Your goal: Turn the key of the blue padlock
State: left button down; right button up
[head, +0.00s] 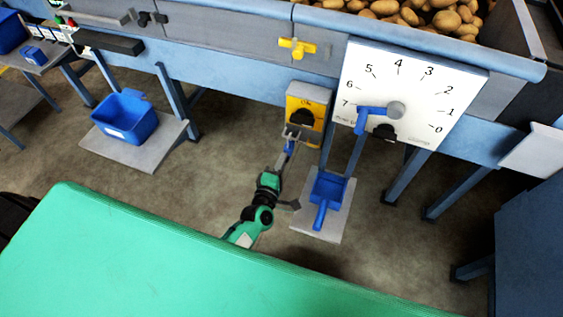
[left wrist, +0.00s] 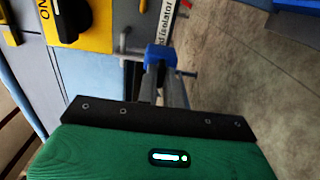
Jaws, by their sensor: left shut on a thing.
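The blue padlock (head: 290,147) hangs below the black knob of a yellow isolator (head: 319,106), beside a grey metal hasp (head: 292,132). In the left wrist view, the padlock (left wrist: 157,56) is a small blue block right at my fingertips. My left gripper (head: 284,158) reaches up to it from below, and its jaws (left wrist: 158,78) are shut at the padlock's near end, where the key sits. The key itself is hidden between the fingers, so its turn cannot be seen. My right gripper is not in view.
A white dial board (head: 415,85) with a blue pointer stands right of the isolator. A blue scoop (head: 328,195) lies on a low grey shelf below. A yellow valve handle (head: 297,47) is above. A blue bin (head: 125,117) stands left. A green surface (head: 180,265) fills the foreground.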

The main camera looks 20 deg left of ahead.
pick_arm(q)
jog(key=c, duration=1.5)
grip_release()
jog(key=shift+c, duration=0.2)
jog(key=s, duration=1.3)
jog(key=shift+s+a+b, duration=0.25)
jog(key=shift+s+b, duration=0.1)
jog(key=shift+s, duration=0.05)
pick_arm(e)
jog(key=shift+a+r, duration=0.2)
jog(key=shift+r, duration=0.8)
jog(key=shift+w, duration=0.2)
